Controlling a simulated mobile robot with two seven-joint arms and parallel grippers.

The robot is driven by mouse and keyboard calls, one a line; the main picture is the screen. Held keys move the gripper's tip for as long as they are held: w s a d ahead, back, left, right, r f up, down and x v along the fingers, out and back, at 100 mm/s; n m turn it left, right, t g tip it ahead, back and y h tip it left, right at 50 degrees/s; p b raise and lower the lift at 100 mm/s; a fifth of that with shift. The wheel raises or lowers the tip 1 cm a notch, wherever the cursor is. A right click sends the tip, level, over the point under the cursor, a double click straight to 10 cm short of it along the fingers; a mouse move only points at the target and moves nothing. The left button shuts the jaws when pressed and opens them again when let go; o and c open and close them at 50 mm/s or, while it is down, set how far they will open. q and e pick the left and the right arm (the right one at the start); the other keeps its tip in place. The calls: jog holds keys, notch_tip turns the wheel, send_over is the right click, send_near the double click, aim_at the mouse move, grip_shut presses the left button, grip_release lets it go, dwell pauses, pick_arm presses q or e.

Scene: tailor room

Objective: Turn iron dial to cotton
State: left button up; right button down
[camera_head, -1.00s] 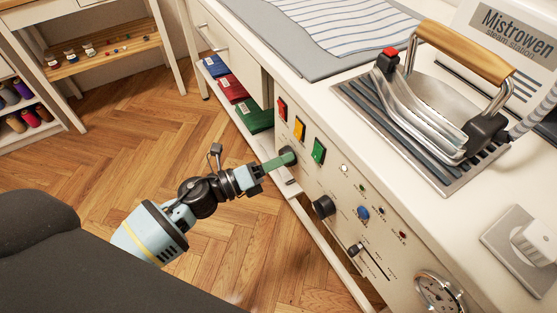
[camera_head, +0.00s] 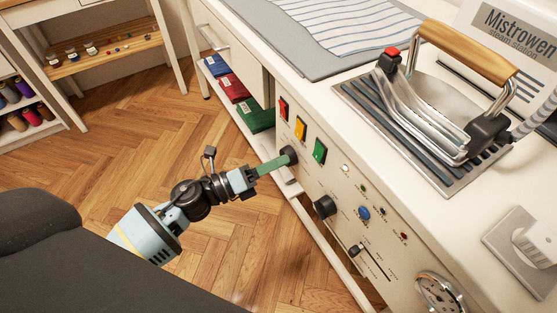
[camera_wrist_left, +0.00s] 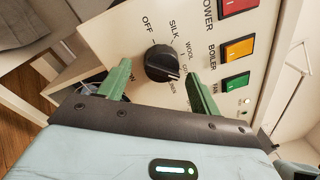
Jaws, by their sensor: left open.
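The iron dial is a round black knob (camera_head: 289,155) on the cream front panel, left of the other controls. In the left wrist view the dial (camera_wrist_left: 161,63) has OFF, SILK, WOOL and partly hidden labels around it. A small pale mark shows on its lower right side. My left gripper (camera_head: 273,164) is open, its green fingers pointing at the dial. In the wrist view its fingers (camera_wrist_left: 158,70) stand on either side of the dial, with gaps to it. The lower labels are partly hidden by the gripper. My right gripper is not in view.
Red, yellow and green switches (camera_head: 301,129) sit above the dial. A second black knob (camera_head: 325,207), a blue button (camera_head: 364,214) and a slider (camera_head: 356,251) are to the right. The iron (camera_head: 436,105) rests on top. Open floor (camera_head: 130,140) lies left.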

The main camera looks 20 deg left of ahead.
pick_arm(q)
jog(key=v, duration=0.6)
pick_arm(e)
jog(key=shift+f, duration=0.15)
pick_arm(q)
jog(key=shift+s, duration=0.15)
jog(key=s+r+n+g+y+p, duration=0.1)
jog(key=s+n+y+p, duration=0.4)
jog(key=s+n+p, duration=0.6)
jog(key=s+r+n+g+y+p, duration=0.2)
jog(key=s+n+g+y+p, duration=0.2)
jog(key=s+n+p, duration=0.8)
jog(key=s+n+y, duration=0.1)
jog(key=s+n, duration=0.6)
jog(key=n, duration=0.1)
jog(key=shift+d, duration=0.2)
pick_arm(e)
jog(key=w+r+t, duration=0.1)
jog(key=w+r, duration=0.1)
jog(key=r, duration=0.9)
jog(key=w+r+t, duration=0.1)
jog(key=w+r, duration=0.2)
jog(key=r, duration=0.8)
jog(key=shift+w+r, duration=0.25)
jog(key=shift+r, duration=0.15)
pick_arm(q)
jog(key=shift+r, duration=0.1)
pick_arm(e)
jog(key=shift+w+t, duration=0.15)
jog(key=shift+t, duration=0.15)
